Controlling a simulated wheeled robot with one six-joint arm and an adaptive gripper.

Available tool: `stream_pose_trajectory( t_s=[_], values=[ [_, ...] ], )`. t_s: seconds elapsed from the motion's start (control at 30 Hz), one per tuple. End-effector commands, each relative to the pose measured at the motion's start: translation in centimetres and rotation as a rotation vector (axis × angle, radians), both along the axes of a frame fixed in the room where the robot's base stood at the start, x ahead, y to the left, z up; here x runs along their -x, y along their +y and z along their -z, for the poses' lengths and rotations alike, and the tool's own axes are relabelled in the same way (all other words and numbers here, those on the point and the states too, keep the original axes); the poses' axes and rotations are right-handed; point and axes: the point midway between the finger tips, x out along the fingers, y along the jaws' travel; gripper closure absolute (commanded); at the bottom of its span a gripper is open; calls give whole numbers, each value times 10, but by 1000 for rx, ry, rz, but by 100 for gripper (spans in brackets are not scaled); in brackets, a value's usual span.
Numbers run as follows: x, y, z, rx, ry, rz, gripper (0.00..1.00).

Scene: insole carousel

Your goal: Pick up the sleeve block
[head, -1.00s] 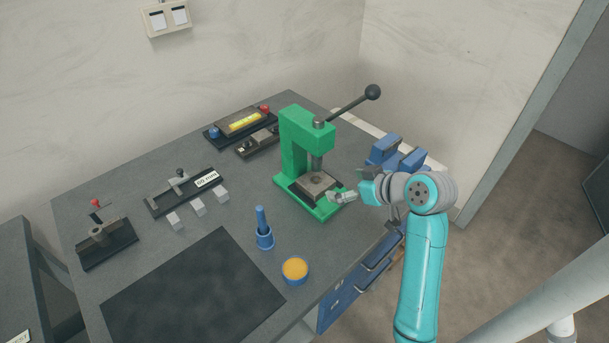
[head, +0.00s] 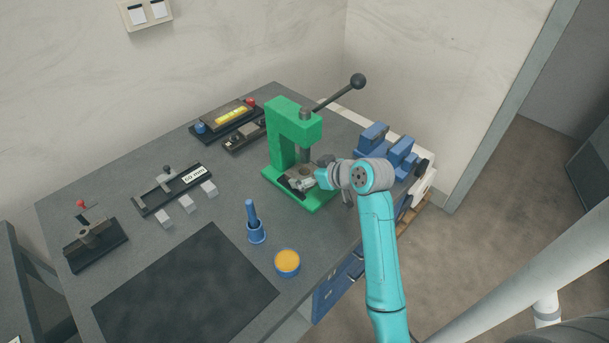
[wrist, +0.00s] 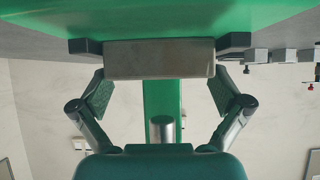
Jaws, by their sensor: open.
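The sleeve block (head: 306,171), a grey-brown block with a round hole in its top, sits on the base of the green press (head: 284,146), under the ram. My gripper (head: 301,183) is at the near side of the block in the head view and hides part of it. In the wrist view the block (wrist: 160,59) shows as a wide face ahead of my gripper (wrist: 160,92). The two fingers are spread, one towards each side of the block, with nothing held. Dark corner pieces stand at both sides of the block. I cannot tell whether the fingers touch it.
The press ram (wrist: 162,129) and green column stand close to my gripper. The press lever (head: 336,94) reaches up to the right. A blue vise (head: 388,150) is right of the press. A blue holder (head: 256,233) and a yellow-topped tin (head: 287,262) stand in front.

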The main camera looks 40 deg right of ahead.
Motion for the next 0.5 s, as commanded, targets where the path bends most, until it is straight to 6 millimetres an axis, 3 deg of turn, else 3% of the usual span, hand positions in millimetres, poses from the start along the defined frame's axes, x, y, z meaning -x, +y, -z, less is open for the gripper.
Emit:
stream_pose_trajectory(
  t_s=[0.27,0.5],
  values=[
    [-2,0,2,0,0,0,0],
    [-2,0,2,0,0,0,60]
  ],
)
